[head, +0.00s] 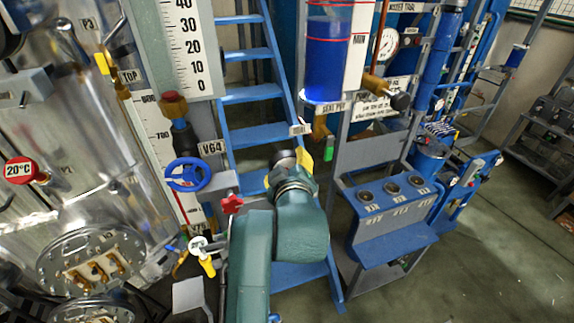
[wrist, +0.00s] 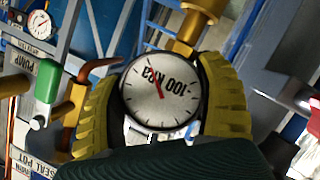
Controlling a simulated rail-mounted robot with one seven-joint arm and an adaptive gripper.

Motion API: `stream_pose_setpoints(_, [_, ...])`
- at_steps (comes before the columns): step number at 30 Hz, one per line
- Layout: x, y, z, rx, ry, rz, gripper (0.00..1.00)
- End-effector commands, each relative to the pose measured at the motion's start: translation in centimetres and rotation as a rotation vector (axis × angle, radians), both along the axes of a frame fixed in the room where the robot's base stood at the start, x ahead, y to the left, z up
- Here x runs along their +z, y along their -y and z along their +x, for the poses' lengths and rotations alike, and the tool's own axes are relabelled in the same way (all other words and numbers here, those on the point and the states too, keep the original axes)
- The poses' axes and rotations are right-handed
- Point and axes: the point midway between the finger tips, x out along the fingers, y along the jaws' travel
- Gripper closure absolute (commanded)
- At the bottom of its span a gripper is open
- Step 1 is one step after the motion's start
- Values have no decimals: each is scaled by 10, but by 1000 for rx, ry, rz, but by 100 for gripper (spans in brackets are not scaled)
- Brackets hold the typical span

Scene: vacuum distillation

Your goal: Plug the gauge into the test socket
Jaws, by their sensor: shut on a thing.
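The gauge (wrist: 161,92) is a round white dial with a dark rim, a red needle and "-100 KPA" lettering upside down. It sits between the two yellow fingers of my gripper (wrist: 164,100) in the wrist view, which are shut on its sides. A brass fitting (wrist: 194,27) shows just above the dial; I cannot tell if it belongs to the gauge or to a socket. In the head view my gripper (head: 288,168) is in front of the blue ladder, with its yellow fingers partly hidden by my wrist. I cannot make out the test socket for certain.
A seal pot with blue liquid (head: 328,65) hangs above right, with a brass valve (head: 321,128) below. Another dial gauge (head: 385,42) is on the rack behind. A blue console (head: 392,210) with three round ports stands right. A blue handwheel (head: 187,174) is at left.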

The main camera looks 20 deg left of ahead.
Motion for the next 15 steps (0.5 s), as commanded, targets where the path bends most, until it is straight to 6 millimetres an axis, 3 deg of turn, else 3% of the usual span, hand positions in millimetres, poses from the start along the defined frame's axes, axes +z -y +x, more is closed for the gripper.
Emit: stream_pose_setpoints(15, [-13,0,0,-1,2,1,67])
